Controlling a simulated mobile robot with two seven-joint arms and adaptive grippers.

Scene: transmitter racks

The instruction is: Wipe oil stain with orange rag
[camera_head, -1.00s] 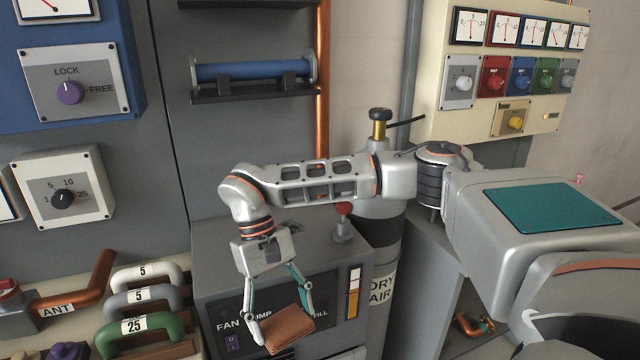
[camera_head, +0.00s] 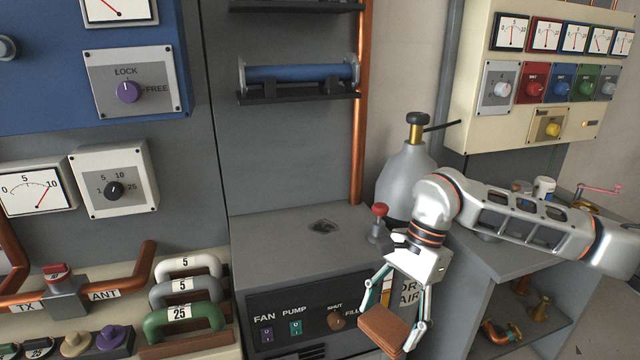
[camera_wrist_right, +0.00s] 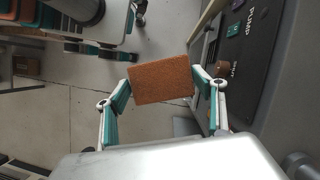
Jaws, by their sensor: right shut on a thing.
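My right gripper (camera_head: 401,318) is shut on the orange-brown rag (camera_head: 383,329), a folded block held in front of the grey cabinet's front face. In the right wrist view the rag (camera_wrist_right: 161,84) sits between both fingertips. A dark oil stain (camera_head: 324,227) lies on the grey cabinet's top (camera_head: 275,240), behind and to the left of my right gripper. Nothing covers the stain in the head view. My left gripper is not in view.
A red-topped valve (camera_head: 379,222) stands on the cabinet top's right edge, beside a grey cylinder (camera_head: 402,178) with a brass neck. Handles numbered 5 and 25 (camera_head: 185,320) are at lower left. The cabinet top around the stain is clear.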

